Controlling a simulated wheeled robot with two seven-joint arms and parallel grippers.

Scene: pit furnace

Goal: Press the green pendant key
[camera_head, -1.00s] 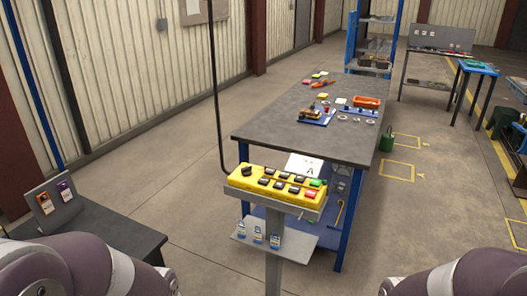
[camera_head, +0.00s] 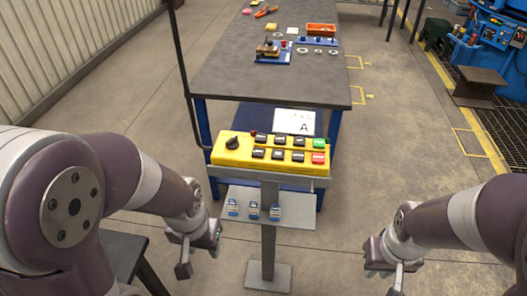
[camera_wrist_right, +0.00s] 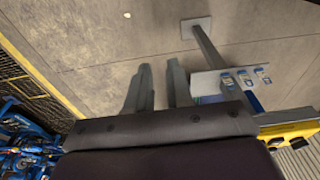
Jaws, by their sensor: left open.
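The yellow pendant box (camera_head: 232,155) stands on a grey post in the middle of the head view. Its green key (camera_head: 319,144) is at the right end of the back row, behind a red key (camera_head: 318,158). Nothing covers the green key. My left gripper (camera_head: 199,257) is open and empty, low and left of the post. My right gripper (camera_head: 385,275) is low and right of the pendant, apart from it. In the right wrist view, its two fingers (camera_wrist_right: 161,88) are spread with nothing between them. Part of the pendant (camera_wrist_right: 288,132) shows there at the right edge.
A small shelf (camera_head: 290,217) with several blue-and-white padlock-like items sits below the pendant. A black cable rises at the pendant's left. The floor at the right is open.

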